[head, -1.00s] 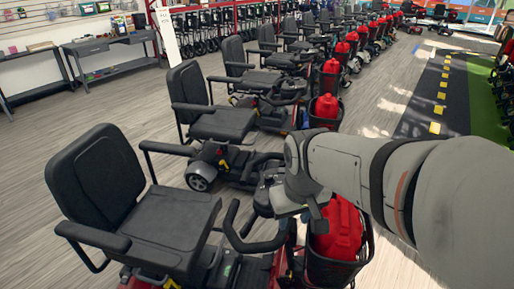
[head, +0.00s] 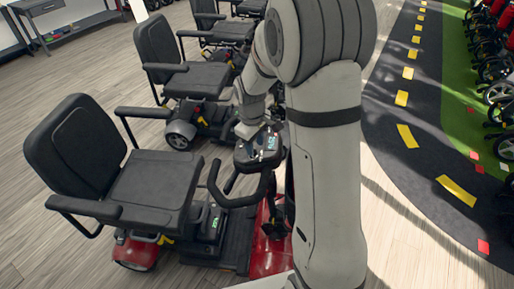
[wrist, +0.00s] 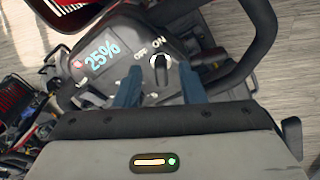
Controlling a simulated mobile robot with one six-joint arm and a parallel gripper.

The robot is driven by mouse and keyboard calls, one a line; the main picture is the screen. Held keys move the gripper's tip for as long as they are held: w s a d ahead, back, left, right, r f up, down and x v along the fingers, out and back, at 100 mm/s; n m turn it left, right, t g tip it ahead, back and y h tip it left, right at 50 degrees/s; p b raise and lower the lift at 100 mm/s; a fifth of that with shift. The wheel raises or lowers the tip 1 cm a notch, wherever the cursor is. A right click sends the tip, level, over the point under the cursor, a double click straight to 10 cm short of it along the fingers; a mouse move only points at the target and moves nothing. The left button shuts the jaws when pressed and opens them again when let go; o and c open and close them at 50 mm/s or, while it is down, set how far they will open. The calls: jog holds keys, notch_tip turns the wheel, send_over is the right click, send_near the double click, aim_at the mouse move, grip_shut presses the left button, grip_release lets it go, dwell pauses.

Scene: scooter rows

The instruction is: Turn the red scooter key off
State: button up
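The red scooter (head: 268,252) stands in front with its black seat to the left and its handlebar console (head: 262,146) partly behind my arm. In the wrist view the console (wrist: 75,88) shows a lit "25%" and the labels OFF and ON. The key (wrist: 160,66), a dark upright tab in a pale ring, points toward ON. My gripper (wrist: 160,90) is open, with one blue-grey finger on each side just below the key; neither visibly grips it. In the head view my gripper (head: 247,130) is over the console, its fingertips hidden.
A second scooter seat (head: 195,80) and more scooters stand behind in a row. The black handlebar (wrist: 255,50) loops close to the right of the console. Open wooden floor (head: 420,240) and a dark yellow-dashed lane (head: 415,150) lie to the right.

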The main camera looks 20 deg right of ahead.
aim_at(255, 150)
jog(key=shift+d+f, duration=0.1)
jog(key=shift+f, duration=1.55)
jog(key=shift+c, duration=0.2)
